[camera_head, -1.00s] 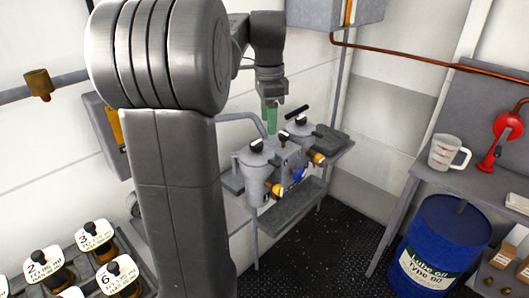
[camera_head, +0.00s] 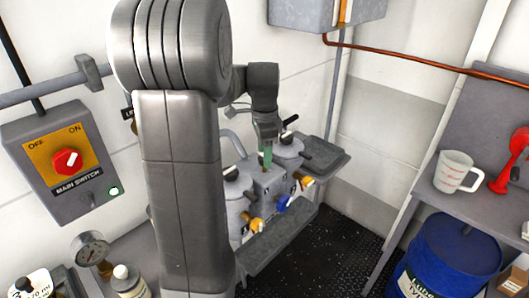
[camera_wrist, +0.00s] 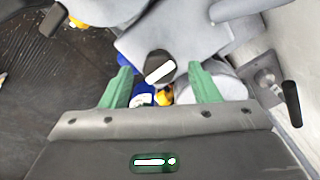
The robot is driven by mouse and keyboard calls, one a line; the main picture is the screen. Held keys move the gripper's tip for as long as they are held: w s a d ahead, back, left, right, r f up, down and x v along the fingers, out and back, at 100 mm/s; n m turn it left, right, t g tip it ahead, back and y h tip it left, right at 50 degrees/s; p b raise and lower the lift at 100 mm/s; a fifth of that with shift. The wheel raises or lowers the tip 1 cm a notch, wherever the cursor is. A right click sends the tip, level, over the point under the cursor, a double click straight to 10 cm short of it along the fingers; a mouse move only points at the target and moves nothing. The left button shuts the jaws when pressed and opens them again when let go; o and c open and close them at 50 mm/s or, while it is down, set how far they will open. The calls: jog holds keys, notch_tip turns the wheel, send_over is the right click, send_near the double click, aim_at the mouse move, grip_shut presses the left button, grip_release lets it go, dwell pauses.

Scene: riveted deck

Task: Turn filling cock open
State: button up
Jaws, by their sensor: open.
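A grey twin-housing unit (camera_head: 262,188) stands against the wall, with black handles on its lids. Yellow cocks (camera_head: 256,224) and a blue one (camera_head: 284,202) are on its front. My gripper (camera_head: 265,158) points down close over the middle of the unit, between the two lids. I cannot tell for certain which part is the filling cock.
A black handle (camera_wrist: 292,103) on a wall plate is right of the fingers in the wrist view. A main switch box (camera_head: 65,165) is on the left wall. A bench with a jug (camera_head: 455,171) and a blue drum (camera_head: 450,255) stand right. Dark floor between is clear.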

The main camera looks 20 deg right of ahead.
jog(key=shift+f, duration=0.4)
jog(key=shift+c, duration=0.5)
jog(key=c, duration=0.9)
